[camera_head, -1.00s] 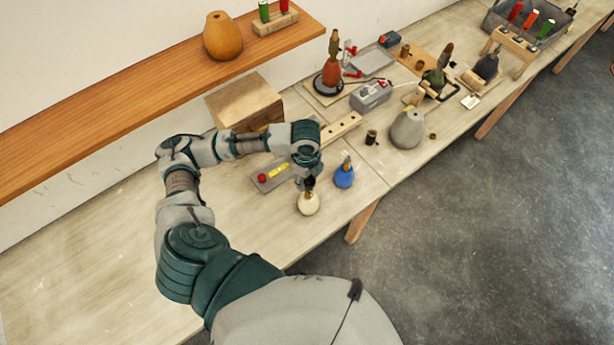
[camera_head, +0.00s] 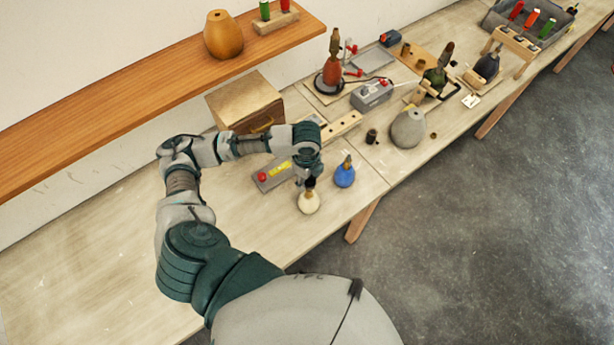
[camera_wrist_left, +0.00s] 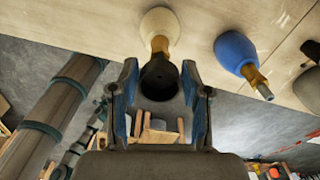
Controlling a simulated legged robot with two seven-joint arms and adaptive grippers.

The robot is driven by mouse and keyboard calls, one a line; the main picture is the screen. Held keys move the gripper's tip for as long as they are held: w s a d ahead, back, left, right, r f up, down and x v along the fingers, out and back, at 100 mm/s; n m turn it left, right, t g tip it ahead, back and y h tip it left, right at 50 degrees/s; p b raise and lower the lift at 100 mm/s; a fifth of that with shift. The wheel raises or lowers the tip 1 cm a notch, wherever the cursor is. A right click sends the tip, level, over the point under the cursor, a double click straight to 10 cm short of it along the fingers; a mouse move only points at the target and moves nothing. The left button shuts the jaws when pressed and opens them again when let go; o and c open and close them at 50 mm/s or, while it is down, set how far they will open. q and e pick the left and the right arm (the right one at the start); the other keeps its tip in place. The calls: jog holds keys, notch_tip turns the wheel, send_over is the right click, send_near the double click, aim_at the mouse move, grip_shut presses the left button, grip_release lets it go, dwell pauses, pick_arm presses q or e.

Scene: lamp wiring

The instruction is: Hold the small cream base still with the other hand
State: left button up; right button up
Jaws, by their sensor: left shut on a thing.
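The small cream base (camera_head: 308,204) stands upright on the bench near its front edge; it also shows at the top of the left wrist view (camera_wrist_left: 160,24). A brass neck (camera_wrist_left: 160,45) rises from it to a dark socket-like piece (camera_wrist_left: 159,78). My left gripper (camera_head: 307,182) is above the cream base, with its fingers (camera_wrist_left: 160,95) on both sides of the dark piece and shut on it. The exact contact is partly hidden by the fingers. My right gripper is in neither view.
A blue base (camera_head: 344,176) stands close to the right of the cream one. A grey tray with a red button (camera_head: 270,177) lies behind. A wooden box (camera_head: 245,105) stands under the shelf (camera_head: 150,92). A larger grey base (camera_head: 408,129) is farther right. The bench's left part is clear.

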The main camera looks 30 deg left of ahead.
aim_at(307, 182)
pick_arm(q)
jog(key=o, duration=1.2)
jog(key=shift+c, duration=0.2)
notch_tip(307, 182, up, 12)
jog(key=shift+a+f, duration=0.1)
